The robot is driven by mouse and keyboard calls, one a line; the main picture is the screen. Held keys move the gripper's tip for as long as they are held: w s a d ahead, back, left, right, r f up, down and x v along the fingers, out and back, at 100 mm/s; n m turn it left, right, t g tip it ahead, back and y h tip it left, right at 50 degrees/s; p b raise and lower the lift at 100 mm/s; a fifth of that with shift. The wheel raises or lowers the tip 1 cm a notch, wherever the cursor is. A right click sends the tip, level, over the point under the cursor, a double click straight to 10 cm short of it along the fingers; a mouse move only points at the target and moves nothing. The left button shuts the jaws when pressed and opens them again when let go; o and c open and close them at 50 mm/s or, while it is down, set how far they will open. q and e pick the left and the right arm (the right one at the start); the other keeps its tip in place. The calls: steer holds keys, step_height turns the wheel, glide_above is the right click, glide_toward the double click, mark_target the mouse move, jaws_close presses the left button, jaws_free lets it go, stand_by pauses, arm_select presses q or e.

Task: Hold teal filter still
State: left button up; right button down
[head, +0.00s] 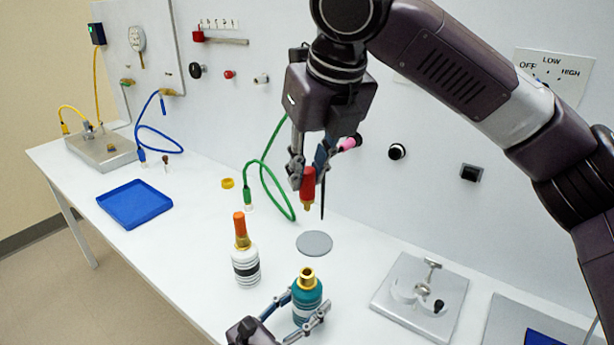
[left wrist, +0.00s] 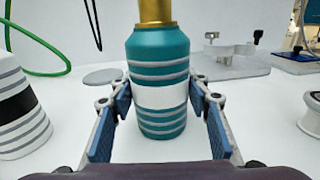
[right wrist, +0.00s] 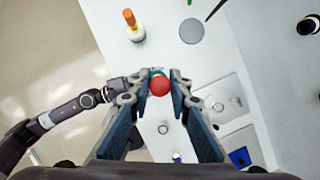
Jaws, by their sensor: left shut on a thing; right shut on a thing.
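The teal filter (head: 307,297), a bottle with grey stripes, a white band and a gold neck, stands upright on the white bench. My left gripper (head: 305,309) is shut on its body, one finger on each side; it fills the middle of the left wrist view (left wrist: 160,80). My right gripper (head: 309,170) is shut on a red fitting with a gold lower end (head: 308,187), held in the air above the bench and apart from the filter's neck. In the right wrist view the red fitting (right wrist: 159,86) covers most of the filter below.
A white filter with an orange top (head: 245,265) stands left of the teal one. A grey disc (head: 314,243) lies behind. A metal plate with a clamp (head: 405,305) is to the right. A green hose (head: 268,175) and blue tray (head: 135,205) are farther back.

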arm_select(q)
steer(key=o, duration=1.4)
